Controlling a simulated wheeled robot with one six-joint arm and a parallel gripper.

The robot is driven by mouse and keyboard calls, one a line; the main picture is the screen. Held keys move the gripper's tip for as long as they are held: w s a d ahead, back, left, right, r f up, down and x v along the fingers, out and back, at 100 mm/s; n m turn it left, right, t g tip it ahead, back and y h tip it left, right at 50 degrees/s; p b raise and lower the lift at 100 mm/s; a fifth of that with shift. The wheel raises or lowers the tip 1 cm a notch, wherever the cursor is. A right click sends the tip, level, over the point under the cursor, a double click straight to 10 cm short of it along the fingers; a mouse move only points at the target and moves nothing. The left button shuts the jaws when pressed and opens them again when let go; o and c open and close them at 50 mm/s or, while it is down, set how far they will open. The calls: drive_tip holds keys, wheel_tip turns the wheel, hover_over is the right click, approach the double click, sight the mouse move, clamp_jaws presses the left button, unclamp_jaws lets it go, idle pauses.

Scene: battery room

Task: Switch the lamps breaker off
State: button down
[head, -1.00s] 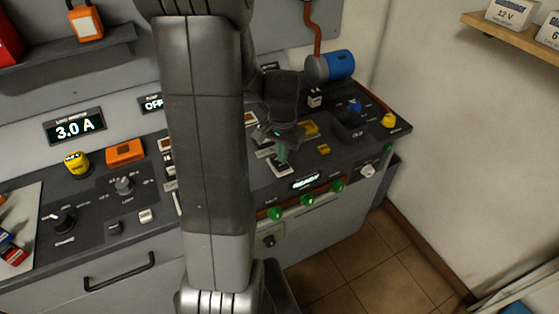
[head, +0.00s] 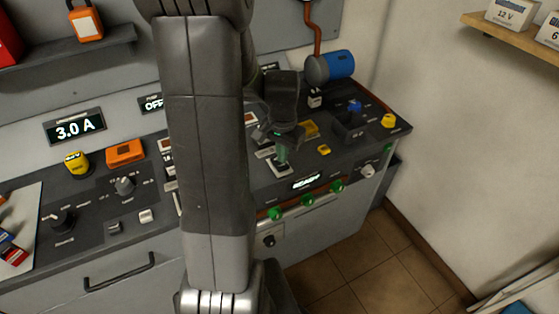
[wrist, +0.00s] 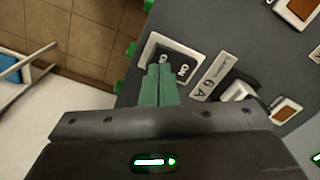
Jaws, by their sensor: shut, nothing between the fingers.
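My gripper (wrist: 158,85) is shut and empty, its two green fingers together. In the wrist view the tips are at a dark rocker switch (wrist: 178,68) in a white frame and cover part of it; I cannot tell whether they touch it. White lettering shows on the rocker, but its position is not clear. A label plate (wrist: 213,76) beside it shows "6 A"; its first line is too blurred to read surely. In the head view my gripper (head: 282,155) points down over the same switch (head: 281,170) on the dark console, behind my arm.
A lit display (head: 307,180) and green knobs (head: 307,200) line the console front.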

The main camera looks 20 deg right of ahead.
drive_tip(key=shift+f+b, duration=0.8)
drive_tip(key=shift+f, duration=0.2)
idle(0.8)
drive_tip(key=shift+r+p, duration=2.8)
drive_tip(key=shift+r, duration=0.8)
drive_tip(key=shift+f, duration=0.2)
wheel_tip(320, 180, down, 7)
drive_tip(key=b, duration=0.5)
drive_tip(key=shift+b, duration=0.3)
drive_tip(key=shift+r, duration=0.15)
